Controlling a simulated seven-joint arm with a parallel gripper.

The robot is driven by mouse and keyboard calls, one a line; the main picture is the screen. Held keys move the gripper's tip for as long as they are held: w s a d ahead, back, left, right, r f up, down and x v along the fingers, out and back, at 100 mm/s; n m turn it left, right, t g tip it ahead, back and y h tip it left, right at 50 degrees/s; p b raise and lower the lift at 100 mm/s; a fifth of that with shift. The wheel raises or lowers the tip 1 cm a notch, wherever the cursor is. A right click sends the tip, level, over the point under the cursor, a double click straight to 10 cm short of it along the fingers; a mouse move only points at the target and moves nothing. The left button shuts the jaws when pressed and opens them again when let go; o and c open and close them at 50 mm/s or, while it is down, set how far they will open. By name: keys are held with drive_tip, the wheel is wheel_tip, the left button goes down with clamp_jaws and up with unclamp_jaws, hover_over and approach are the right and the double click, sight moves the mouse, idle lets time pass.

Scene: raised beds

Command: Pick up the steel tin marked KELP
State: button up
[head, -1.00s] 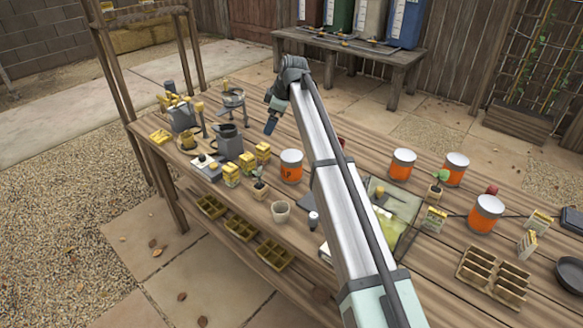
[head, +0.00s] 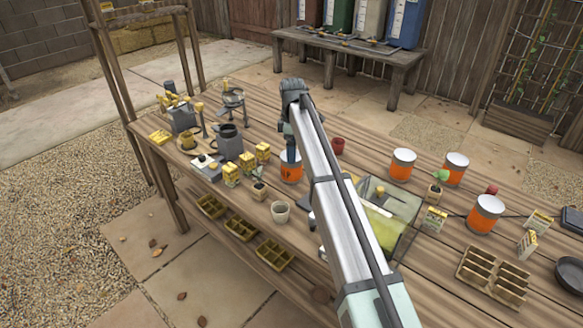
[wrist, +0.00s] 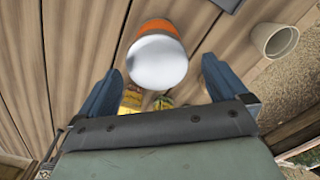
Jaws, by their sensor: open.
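Several steel tins with orange labels stand on the wooden bench. One tin (head: 291,174) stands left of my arm, partly covered by my gripper (head: 291,155). Others stand right of the arm: a tin (head: 402,164), another tin (head: 455,168) and a nearer tin (head: 486,214). I cannot read KELP on any label. In the wrist view a tin (wrist: 158,62) with a pale lid and orange side lies ahead, between the lines of my open blue fingers (wrist: 161,68). The jaws are empty. I cannot tell the exact gap to the tin.
Small yellow boxes (head: 231,175) and a pale pot (head: 280,212) stand close to the left tin. A dark grey jug (head: 229,142) is farther left. A glass-sided box (head: 401,207) stands just right of my arm. A red pot (head: 338,145) is behind the arm.

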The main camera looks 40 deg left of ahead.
sight(292, 167)
drive_tip(key=shift+w+a+f, duration=0.1)
drive_tip(key=shift+a+f, duration=0.05)
drive_tip(key=shift+f, duration=1.6)
drive_tip(key=shift+a+f, duration=0.1)
drive_tip(key=shift+f, duration=1.6)
drive_tip(key=shift+c, duration=0.5)
drive_tip(key=c, duration=0.9)
drive_tip(key=shift+c, duration=0.5)
drive_tip(key=shift+r, duration=0.15)
